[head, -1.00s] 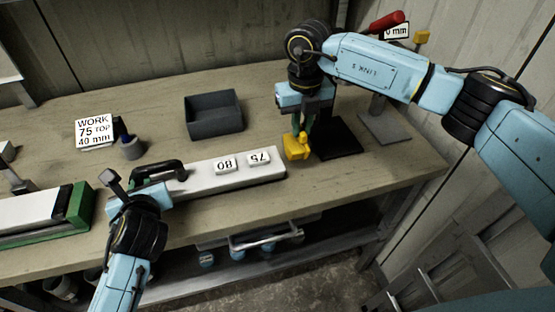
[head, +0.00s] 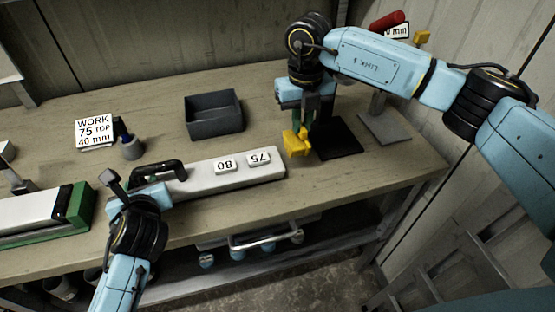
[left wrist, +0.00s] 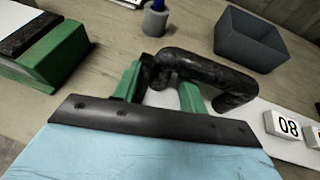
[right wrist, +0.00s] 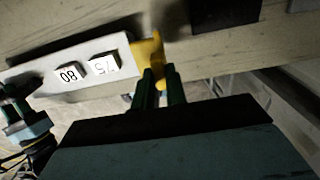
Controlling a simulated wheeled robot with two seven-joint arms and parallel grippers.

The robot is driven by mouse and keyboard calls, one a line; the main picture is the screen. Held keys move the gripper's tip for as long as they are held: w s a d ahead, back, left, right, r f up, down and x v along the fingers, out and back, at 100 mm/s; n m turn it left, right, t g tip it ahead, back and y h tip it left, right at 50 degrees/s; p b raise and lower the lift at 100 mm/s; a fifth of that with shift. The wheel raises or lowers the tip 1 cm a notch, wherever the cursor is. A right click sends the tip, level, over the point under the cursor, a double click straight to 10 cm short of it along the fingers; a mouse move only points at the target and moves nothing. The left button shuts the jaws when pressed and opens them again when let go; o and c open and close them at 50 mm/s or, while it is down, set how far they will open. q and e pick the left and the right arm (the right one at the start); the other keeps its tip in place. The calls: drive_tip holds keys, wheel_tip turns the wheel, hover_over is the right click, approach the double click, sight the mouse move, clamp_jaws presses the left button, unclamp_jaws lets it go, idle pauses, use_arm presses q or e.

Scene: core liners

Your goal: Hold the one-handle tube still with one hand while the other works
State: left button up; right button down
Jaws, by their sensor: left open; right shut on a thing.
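The one-handle tube (head: 215,177) is a long pale bar lying on the bench, with a black handle (head: 158,170) at its left end and tags 80 and 75 on top. My left gripper (head: 148,188) is at the handle. In the left wrist view its green fingers (left wrist: 160,88) stand apart, with part of the handle (left wrist: 205,68) between and beyond them; contact is unclear. My right gripper (head: 304,118) is shut on a yellow piece (head: 296,142) at the tube's right end. The right wrist view shows the yellow piece (right wrist: 150,52) beside that end; whether they touch is unclear.
A grey open bin (head: 214,125) stands behind the tube. A black pad (head: 337,140) and a stand with a red-handled tool (head: 386,22) are at right. A sign (head: 94,131), a grey cup (head: 132,149) and a green-ended white tube (head: 30,212) are at left.

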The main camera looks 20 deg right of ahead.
use_arm(q)
drive_tip(key=v, duration=1.2)
